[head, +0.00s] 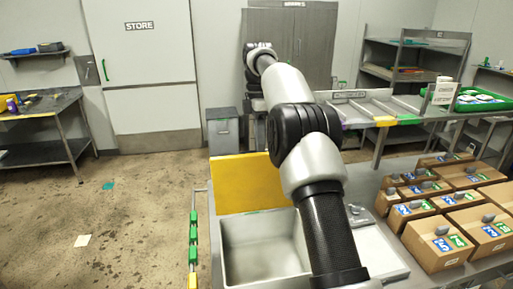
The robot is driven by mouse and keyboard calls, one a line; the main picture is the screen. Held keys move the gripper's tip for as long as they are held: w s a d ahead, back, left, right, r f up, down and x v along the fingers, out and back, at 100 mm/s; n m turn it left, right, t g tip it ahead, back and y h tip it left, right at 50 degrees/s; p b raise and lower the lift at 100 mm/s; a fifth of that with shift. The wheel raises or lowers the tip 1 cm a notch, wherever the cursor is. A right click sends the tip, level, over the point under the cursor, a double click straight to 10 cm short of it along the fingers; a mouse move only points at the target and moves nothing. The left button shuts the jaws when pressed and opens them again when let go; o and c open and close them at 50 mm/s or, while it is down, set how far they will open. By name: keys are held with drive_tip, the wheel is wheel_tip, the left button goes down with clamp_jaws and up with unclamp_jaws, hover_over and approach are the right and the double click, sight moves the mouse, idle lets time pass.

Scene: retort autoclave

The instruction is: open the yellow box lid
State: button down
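A plain yellow panel (235,184) stands about upright along the back edge of an open metal basin (235,245) in the head view. It looks like the yellow lid, raised, but its hinge does not show clearly. The basin's inside looks empty. My arm crosses in front of the panel's right end and the basin's right side, hiding them. The arm reaches up and away to a dark joint near the grey cabinet. I cannot make out my gripper or its fingers.
Cardboard boxes (435,257) with blue and green labels fill the bench at right. A rail with green grips (193,237) runs along the basin's left side. A green tray (488,106) stands at the back right. The floor (130,220) at left is mostly clear.

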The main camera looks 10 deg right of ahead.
drive_tip(key=shift+w+f+g, duration=0.3)
drive_tip(key=shift+w+f, duration=0.05)
drive_tip(key=shift+f, duration=0.15)
drive_tip(key=c, duration=2)
unclamp_jaws()
drive_tip(key=shift+o, duration=0.9)
drive_tip(key=shift+w+d+f, duration=0.1)
drive_tip(key=shift+w, duration=0.15)
drive_tip(key=shift+s+r, duration=0.1)
drive_tip(key=shift+r, duration=0.15)
